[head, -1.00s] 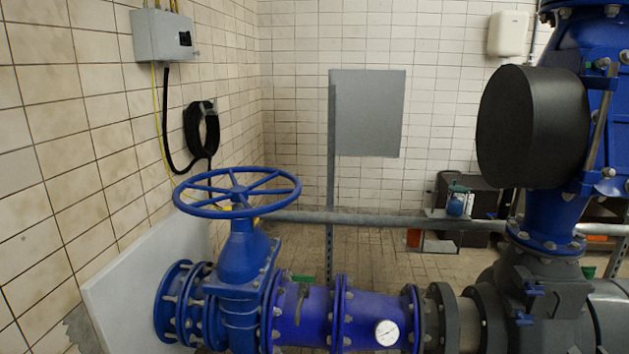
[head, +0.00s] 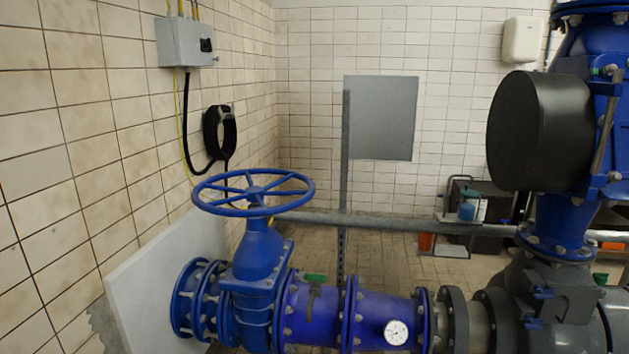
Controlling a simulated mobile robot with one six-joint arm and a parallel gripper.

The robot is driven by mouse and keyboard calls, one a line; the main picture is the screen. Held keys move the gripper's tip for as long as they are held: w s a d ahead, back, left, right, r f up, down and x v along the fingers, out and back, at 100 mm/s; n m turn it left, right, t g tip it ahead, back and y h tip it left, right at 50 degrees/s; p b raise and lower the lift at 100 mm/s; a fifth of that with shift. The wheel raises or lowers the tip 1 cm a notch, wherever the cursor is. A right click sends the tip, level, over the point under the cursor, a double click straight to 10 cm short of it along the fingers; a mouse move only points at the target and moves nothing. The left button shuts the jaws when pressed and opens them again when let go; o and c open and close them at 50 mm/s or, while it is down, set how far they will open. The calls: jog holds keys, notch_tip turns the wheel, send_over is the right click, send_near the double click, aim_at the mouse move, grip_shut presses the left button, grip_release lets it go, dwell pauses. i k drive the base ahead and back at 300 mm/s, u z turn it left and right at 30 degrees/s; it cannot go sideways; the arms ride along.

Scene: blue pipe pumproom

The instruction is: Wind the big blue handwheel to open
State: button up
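The big blue handwheel (head: 253,209) lies flat on top of the blue gate valve (head: 258,262), left of centre in the head view. Its spokes and rim are fully visible and nothing touches it. The valve sits in a horizontal blue pipe (head: 319,312). My gripper is not in the head view.
A pale panel (head: 160,285) leans near the tiled left wall behind the valve. A grey rail (head: 390,222) runs behind the wheel. A large black disc (head: 538,130) and blue pipe stand at right. A grey box (head: 186,42) hangs on the left wall. Space above the wheel is clear.

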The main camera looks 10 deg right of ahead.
aim_at(254, 194)
jog(key=u, duration=0.05)
jog(key=i, duration=0.95)
